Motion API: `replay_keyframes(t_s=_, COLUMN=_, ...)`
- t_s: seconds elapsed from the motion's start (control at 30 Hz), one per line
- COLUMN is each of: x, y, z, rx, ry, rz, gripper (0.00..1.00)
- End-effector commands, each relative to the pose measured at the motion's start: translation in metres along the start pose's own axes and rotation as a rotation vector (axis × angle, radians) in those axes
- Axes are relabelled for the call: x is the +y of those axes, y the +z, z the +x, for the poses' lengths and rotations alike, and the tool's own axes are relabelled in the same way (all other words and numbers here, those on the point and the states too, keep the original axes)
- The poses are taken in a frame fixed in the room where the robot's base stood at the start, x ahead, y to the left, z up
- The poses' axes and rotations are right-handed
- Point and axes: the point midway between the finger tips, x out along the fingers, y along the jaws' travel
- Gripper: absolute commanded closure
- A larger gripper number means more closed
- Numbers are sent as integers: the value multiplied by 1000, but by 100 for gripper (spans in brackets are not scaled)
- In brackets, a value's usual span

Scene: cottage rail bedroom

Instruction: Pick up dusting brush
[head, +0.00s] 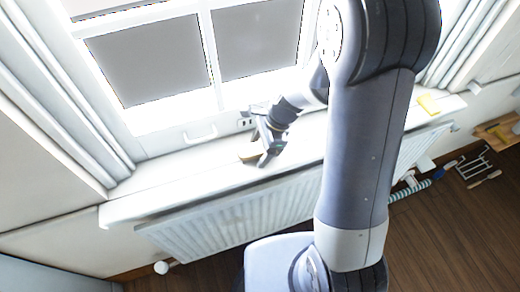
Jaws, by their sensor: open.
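My gripper (259,155) is open above or at the white window sill (170,186), left of my forearm. A small tan-yellow patch shows at its left fingertip; I cannot tell whether it is part of the gripper or of a dusting brush under it. No dusting brush can be made out for sure. My gripper and arm hide part of the sill.
A yellow block (429,104) lies on the sill's right end. A white radiator (235,215) is below. On the wooden floor at right are a striped teal-and-white item (409,191), a wire rack (476,168) and a wooden item (497,132). The window (150,62) stands behind.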

Motion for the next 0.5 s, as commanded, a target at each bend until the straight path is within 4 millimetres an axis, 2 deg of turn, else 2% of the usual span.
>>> replay_keyframes(t_s=0.07, x=0, y=0, z=0, rx=0, ry=0, rz=0, gripper=33)
replay_keyframes(t_s=0.5, x=0, y=0, z=0, rx=0, ry=0, rz=0, gripper=69)
